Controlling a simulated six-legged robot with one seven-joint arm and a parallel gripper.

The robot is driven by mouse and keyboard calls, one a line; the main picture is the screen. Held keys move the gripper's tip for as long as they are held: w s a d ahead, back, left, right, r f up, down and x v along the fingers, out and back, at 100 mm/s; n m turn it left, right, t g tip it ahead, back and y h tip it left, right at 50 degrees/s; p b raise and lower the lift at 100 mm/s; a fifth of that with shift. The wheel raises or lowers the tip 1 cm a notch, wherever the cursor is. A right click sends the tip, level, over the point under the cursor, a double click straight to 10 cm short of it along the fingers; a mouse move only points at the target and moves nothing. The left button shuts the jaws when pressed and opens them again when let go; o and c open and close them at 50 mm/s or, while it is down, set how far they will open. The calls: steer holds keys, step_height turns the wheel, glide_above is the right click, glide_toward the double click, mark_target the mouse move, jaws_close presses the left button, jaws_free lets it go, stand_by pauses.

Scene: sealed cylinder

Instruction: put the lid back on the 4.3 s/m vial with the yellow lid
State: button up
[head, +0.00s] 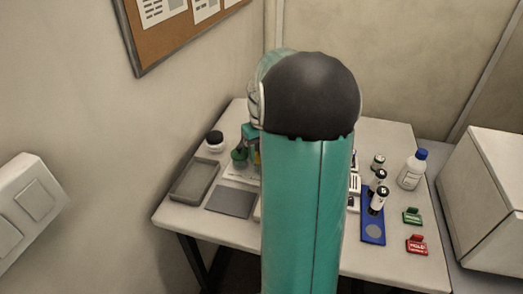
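My teal arm with its dark rounded joint fills the middle of the head view and hides the centre of the table. My gripper is hidden behind it, so its fingers do not show. Small vials (379,201) with dark and white markings stand at a blue holder (373,234) right of my arm. I cannot read their values or make out a yellow lid on them. Small teal and green shapes with a bit of yellow show just left of my arm, too small and covered to identify.
The white table (180,214) carries a grey tray (194,180), a dark flat pad (231,202) and a black-lidded jar (215,142) on the left. A white box (490,205) stands beyond.

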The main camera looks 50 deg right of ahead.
steer(key=o, duration=1)
steer(key=shift+o, duration=0.6)
steer(key=o, duration=0.4)
steer(key=shift+r, duration=3.5)
steer(key=shift+c, duration=0.5)
jaws_close()
